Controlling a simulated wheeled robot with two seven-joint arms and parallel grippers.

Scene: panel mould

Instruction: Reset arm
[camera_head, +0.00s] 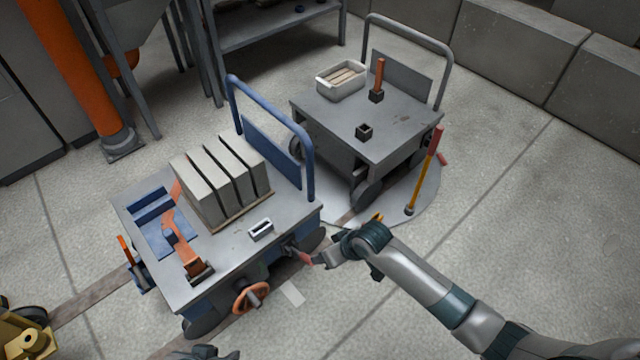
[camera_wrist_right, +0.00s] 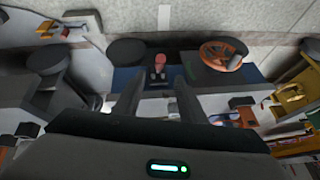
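My right arm comes in from the right of the head view. Its gripper (camera_head: 322,259) is beside the near side of the blue-and-grey cart (camera_head: 225,258), by a small red handle (camera_head: 304,258). In the right wrist view the two fingers (camera_wrist_right: 157,98) are spread apart with nothing between them. The red handle (camera_wrist_right: 158,63) lies beyond the fingertips there, apart from them. Of my left gripper (camera_head: 205,352), only a dark part shows at the bottom edge of the head view; its fingers cannot be made out.
An orange handwheel (camera_head: 250,296) is on the cart's side. The cart carries grey panels (camera_head: 208,190), an orange clamp (camera_head: 183,246) and a small grey block (camera_head: 261,229). A second grey cart (camera_head: 340,115) stands behind on a round plate.

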